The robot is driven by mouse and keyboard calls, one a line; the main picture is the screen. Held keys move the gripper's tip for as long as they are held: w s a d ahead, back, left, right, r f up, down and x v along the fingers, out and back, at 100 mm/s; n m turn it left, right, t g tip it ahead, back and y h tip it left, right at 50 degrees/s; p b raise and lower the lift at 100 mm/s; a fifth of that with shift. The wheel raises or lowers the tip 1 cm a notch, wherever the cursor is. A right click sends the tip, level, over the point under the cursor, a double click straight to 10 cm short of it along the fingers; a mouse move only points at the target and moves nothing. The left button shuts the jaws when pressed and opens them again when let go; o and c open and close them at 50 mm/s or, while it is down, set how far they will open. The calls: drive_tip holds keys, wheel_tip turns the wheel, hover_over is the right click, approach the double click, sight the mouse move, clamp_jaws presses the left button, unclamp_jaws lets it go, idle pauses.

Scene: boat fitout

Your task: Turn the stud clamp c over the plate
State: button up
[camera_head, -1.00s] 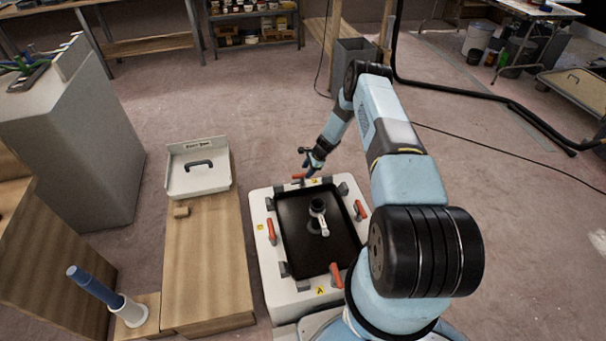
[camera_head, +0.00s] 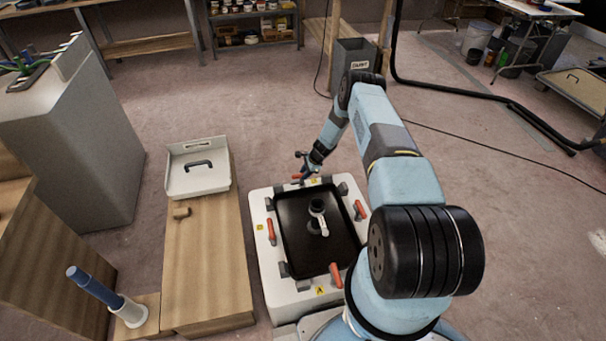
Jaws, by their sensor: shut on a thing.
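The black plate (camera_head: 290,215) lies in the top of a white box (camera_head: 262,285), with red-handled clamps around its edge. The far clamp (camera_head: 297,177), beside a yellow tag, appears to be stud clamp c; the letter is too small to be sure. My gripper (camera_head: 303,174) is at this far clamp and shut on its red handle; the jaws are small and partly hidden. Other red handles show at the left (camera_head: 271,229), the right (camera_head: 360,209) and the near edge (camera_head: 336,274). A dark and white fitting (camera_head: 317,222) stands on the plate.
A grey bin (camera_head: 355,57) stands behind my arm. Floor beyond the box is clear.

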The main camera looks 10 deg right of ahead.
clamp_jaws()
drive_tip(key=shift+a, duration=0.4)
drive_tip(key=shift+w+d+n, duration=0.1)
drive_tip(key=shift+d+n, duration=0.2)
drive_tip(key=shift+w+d+n+g, duration=0.1)
drive_tip(key=shift+n+g, duration=0.2)
drive_tip(key=shift+n, duration=0.3)
drive_tip(key=shift+w+d+n+g, duration=0.1)
drive_tip(key=shift+n+g, duration=0.2)
drive_tip(key=shift+n, duration=0.3)
drive_tip(key=n+g, duration=0.1)
drive_tip(key=n, duration=0.1)
drive_tip(key=n+g, duration=0.1)
drive_tip(key=n, duration=0.3)
drive_tip(key=shift+w+a+r+g, duration=0.1)
drive_tip(key=shift+w+g, duration=0.3)
drive_tip(key=n, duration=0.2)
drive_tip(key=n+g+h, duration=0.1)
drive_tip(key=n, duration=0.1)
drive_tip(key=shift+w+a+n+g, duration=0.2)
drive_tip(key=shift+n+g, duration=0.1)
drive_tip(key=shift+n, duration=0.1)
drive_tip(key=shift+w+a+n+g+h, duration=0.15)
drive_tip(key=shift+n+g+h, duration=0.15)
drive_tip(key=shift+n, duration=0.7)
drive_tip(key=shift+s+a+n+g+h, duration=0.15)
drive_tip(key=shift+n+h, duration=0.25)
drive_tip(key=shift+n, duration=0.6)
